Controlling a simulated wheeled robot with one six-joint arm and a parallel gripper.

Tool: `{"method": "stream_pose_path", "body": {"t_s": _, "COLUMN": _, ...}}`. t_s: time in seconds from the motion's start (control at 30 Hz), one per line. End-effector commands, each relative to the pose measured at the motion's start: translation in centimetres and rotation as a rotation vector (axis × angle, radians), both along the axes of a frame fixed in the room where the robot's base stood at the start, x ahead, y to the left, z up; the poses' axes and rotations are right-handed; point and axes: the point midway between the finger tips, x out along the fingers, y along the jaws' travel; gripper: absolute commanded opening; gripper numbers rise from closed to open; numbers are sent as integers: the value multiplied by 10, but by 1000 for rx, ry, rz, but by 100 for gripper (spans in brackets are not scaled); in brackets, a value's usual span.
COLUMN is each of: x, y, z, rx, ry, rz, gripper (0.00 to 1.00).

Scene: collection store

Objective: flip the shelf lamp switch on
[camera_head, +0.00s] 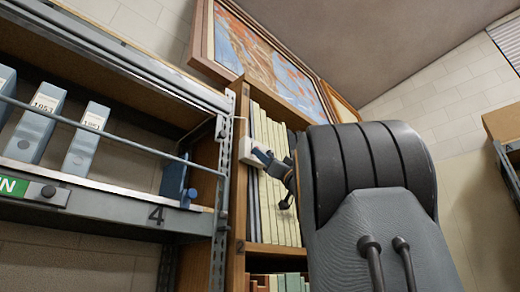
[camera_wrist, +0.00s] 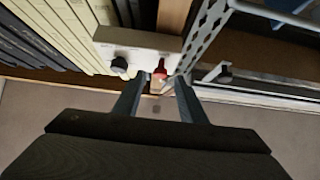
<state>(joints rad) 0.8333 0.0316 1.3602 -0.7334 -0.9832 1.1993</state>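A pale switch box (camera_wrist: 135,42) sits at the upright post of the bookcase. It carries a red toggle (camera_wrist: 160,72) on its right and a round black knob (camera_wrist: 118,66) on its left. In the head view the switch box (camera_head: 246,148) shows as a small white block, partly hidden by my gripper (camera_head: 268,160). In the wrist view my gripper (camera_wrist: 161,84) is open, with one finger on each side of the red toggle's line. The fingertips are close to the toggle; I cannot tell whether they touch it. The toggle's on or off position is unclear.
A bookcase (camera_head: 240,110) with pale volumes stands behind the box. To its left is a metal rack (camera_head: 170,225) with blue-grey file boxes (camera_head: 38,123) and a rail. A framed picture (camera_head: 262,50) hangs above. The perforated rack post (camera_wrist: 208,30) is close right of the toggle.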

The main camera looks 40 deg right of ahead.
Motion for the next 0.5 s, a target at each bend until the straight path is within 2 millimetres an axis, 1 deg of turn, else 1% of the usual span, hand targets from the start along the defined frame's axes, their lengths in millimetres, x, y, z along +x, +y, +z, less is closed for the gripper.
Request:
{"method": "stream_pose_path", "body": {"t_s": 0.03, "x": 5, "y": 1, "z": 8, "rx": -1, "ry": 0, "rz": 2, "gripper": 38}}
{"method": "stream_pose_path", "body": {"t_s": 0.2, "x": 17, "y": 2, "z": 18, "rx": 0, "ry": 0, "rz": 1, "gripper": 38}}
{"method": "stream_pose_path", "body": {"t_s": 0.5, "x": 23, "y": 3, "z": 21, "rx": -1, "ry": 0, "rz": 4, "gripper": 38}}
